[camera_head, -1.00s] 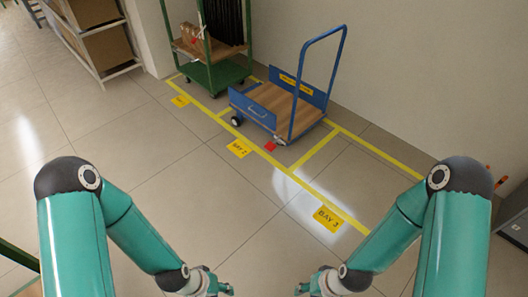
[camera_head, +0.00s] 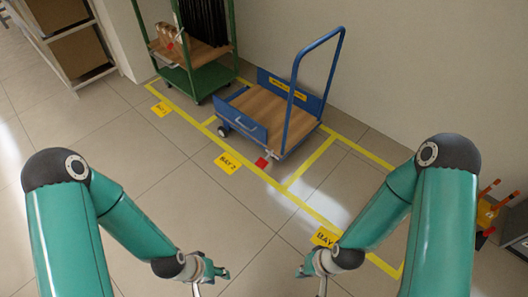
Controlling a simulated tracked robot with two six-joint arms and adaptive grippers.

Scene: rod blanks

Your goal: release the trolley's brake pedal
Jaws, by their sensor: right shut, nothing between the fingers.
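The blue trolley (camera_head: 268,107) with a wooden deck and a tall blue push handle stands by the wall in the yellow-marked bay behind the BAY 2 label. A small red pedal (camera_head: 263,161) shows low at its near edge, just above the floor. I cannot tell whether the pedal is up or down. My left gripper (camera_head: 221,273) is at the bottom of the view, well short of the trolley; its fingers are too small to read. My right gripper (camera_head: 302,272) is beside it to the right, shut and empty, also apart from the trolley.
A green trolley (camera_head: 185,75) stands left of the blue one. Shelving with boxes (camera_head: 72,55) is at the far left. Orange-handled items (camera_head: 488,205) stand at the right edge. The tiled floor (camera_head: 235,215) between my arms and the trolley is clear.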

